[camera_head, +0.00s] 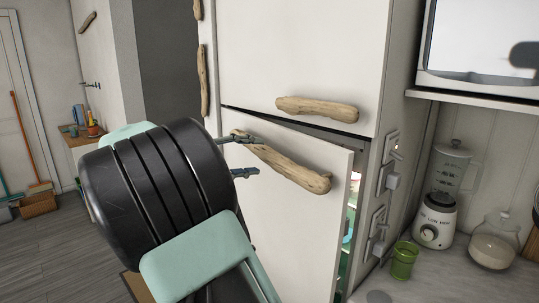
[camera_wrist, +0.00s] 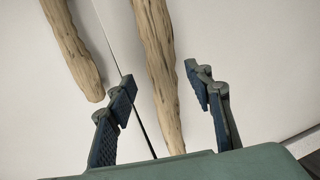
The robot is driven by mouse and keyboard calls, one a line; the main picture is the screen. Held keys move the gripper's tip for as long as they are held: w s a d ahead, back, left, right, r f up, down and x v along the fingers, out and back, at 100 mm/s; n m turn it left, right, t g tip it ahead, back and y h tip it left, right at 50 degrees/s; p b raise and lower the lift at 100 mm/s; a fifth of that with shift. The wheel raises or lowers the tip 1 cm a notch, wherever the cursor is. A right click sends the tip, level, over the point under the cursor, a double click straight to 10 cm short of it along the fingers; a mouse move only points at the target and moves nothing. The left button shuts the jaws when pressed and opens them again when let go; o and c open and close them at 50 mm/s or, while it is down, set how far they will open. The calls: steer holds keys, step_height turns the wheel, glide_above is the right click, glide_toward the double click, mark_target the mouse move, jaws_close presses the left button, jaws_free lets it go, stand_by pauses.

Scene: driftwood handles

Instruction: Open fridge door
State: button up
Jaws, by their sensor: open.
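The lower fridge door (camera_head: 299,220) is ajar. Its right edge stands out from the cabinet and a dark gap runs along its top. A long driftwood handle (camera_head: 290,165) runs slantwise near its top edge. My gripper (camera_head: 248,156) is open at the handle's left part. In the wrist view, this handle (camera_wrist: 158,62) shows between the two spread fingers; contact cannot be told. The upper door (camera_head: 300,55) looks shut and has its own driftwood handle (camera_head: 317,108), seen left of the fingers in the wrist view (camera_wrist: 76,50). My arm hides the lower door's left part.
Shelf contents (camera_head: 349,222) show through the gap at the right. A counter with a green cup (camera_head: 403,260), blender (camera_head: 437,200) and glass jar (camera_head: 494,242) stands right of the fridge. Wall sockets with plugs (camera_head: 390,165) are near the door's edge. Floor (camera_head: 55,255) is open at left.

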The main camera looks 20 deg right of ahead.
mark_target(264, 156)
steer(key=p+x, duration=0.1)
steer(key=x, duration=0.5)
steer(key=shift+d+f, duration=0.1)
steer(key=shift+d, duration=0.1)
steer(key=shift+c, duration=0.2)
jaws_close()
